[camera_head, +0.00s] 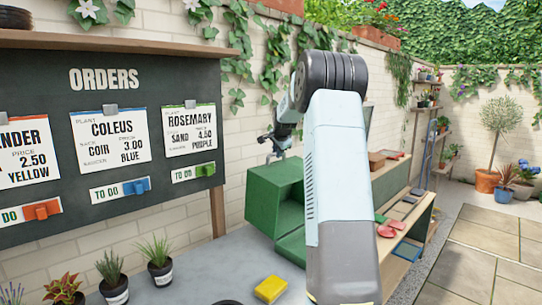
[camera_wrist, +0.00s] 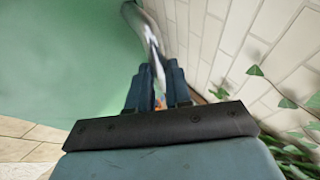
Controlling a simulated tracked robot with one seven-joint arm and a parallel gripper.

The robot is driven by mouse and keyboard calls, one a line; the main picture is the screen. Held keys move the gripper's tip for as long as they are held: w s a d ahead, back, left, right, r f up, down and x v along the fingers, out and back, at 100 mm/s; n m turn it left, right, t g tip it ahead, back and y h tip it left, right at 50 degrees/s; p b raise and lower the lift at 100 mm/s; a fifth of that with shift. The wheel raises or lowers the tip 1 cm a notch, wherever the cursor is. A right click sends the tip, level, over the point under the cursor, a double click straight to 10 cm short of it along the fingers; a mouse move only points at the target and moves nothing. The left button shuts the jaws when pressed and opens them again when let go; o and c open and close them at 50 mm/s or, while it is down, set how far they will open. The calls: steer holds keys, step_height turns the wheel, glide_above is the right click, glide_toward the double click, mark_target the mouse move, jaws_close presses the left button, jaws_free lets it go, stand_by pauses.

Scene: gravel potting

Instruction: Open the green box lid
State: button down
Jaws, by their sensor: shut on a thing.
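The green box (camera_head: 291,246) stands on the grey worktop against the brick wall, partly hidden behind my arm. Its green lid (camera_head: 272,190) is tipped up above the box, with its hollow inner side facing right. My gripper (camera_head: 276,148) is at the lid's upper edge. In the wrist view my gripper (camera_wrist: 157,88) is shut on a grey metal handle (camera_wrist: 148,35) beside the large green surface of the lid (camera_wrist: 60,60). The inside of the box is mostly hidden by my arm.
A yellow block (camera_head: 270,289) lies on the worktop (camera_head: 205,270) in front of the box. The orders board (camera_head: 110,130) hangs on the left. A wooden bench (camera_head: 412,215) stands right of my arm.

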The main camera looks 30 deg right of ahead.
steer(key=shift+s+d, duration=0.2)
steer(key=shift+s, duration=0.4)
steer(key=shift+f, duration=0.1)
steer(key=c, duration=1.1)
jaws_free()
steer(key=shift+o, duration=0.2)
steer(key=shift+r, duration=0.2)
steer(key=shift+s+a+r, duration=0.1)
steer(key=shift+r, duration=0.1)
steer(key=v, duration=1.3)
